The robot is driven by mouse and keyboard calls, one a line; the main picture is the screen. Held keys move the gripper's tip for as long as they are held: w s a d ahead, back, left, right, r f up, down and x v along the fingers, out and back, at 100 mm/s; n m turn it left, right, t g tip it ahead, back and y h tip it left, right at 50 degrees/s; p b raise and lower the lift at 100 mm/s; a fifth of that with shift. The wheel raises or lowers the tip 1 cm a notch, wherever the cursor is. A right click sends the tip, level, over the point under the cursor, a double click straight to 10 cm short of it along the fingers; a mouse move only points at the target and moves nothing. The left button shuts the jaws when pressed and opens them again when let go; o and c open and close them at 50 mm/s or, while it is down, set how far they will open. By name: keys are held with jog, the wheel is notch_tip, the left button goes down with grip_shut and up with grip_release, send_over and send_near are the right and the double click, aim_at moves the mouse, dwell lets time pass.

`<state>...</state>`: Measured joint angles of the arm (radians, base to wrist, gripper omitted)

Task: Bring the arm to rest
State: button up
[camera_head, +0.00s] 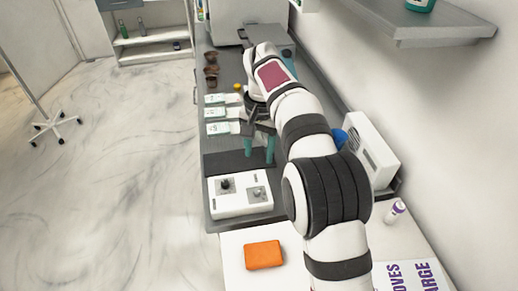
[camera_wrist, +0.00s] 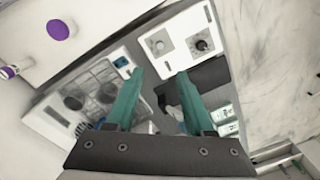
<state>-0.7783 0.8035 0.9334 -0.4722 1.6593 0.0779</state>
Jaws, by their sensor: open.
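My gripper (camera_head: 259,148) hangs over the grey counter (camera_head: 214,149), near the dark mat and behind the white box with knobs. Its two teal fingers are apart with nothing between them. In the wrist view the open fingers (camera_wrist: 160,74) point toward the white knob box and the counter below. My arm reaches from the near right along the counter, bends over and hides part of what lies behind it.
The white knob box (camera_head: 240,200) and dark mat (camera_head: 224,163) lie below the gripper. Teal-and-white packets (camera_head: 217,114) and brown cups (camera_head: 210,70) stand farther back. A white device (camera_head: 366,150) stands against the wall at right. An orange block (camera_head: 263,255) lies nearer.

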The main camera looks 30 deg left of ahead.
jog(key=shift+r, duration=0.15)
jog(key=s+d+r+m, duration=0.2)
jog(key=d+r, duration=0.2)
jog(key=d, duration=0.7)
jog(key=s+d+r+m, duration=0.2)
jog(key=s+d+r, duration=0.1)
jog(key=d, duration=0.7)
jog(key=s+d+f+m, duration=0.2)
jog(key=s+d, duration=0.4)
jog(key=s, duration=0.3)
jog(key=s+d+f+m+y, duration=0.1)
jog(key=s+d+f, duration=0.3)
jog(key=s, duration=0.6)
jog(key=d, duration=0.2)
jog(key=shift+d+m, duration=0.35)
jog(key=shift+m, duration=0.05)
jog(key=shift+w, duration=0.1)
